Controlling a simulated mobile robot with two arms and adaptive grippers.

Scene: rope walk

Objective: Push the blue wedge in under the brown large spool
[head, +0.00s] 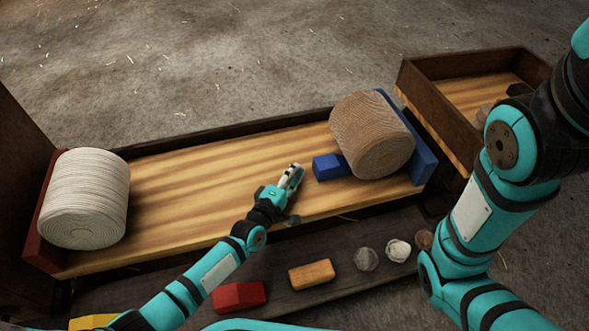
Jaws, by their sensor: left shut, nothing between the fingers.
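The brown large spool (371,134) lies on its side near the right end of the long wooden tray (215,180). The blue wedge (330,167) is on the tray floor at the spool's left side. Its right end meets the spool's lower edge in the picture; I cannot tell if it is under it. My left gripper (292,173) is shut and empty, low over the tray, just left of the wedge with a small gap between them. My right gripper is not in view; only my right arm shows.
A white spool (85,199) lies at the tray's red left end. A blue end board (407,142) stands right of the brown spool. A red block (239,296), an orange block (311,274) and small balls (398,250) lie on the front shelf. An open box (456,88) stands at right.

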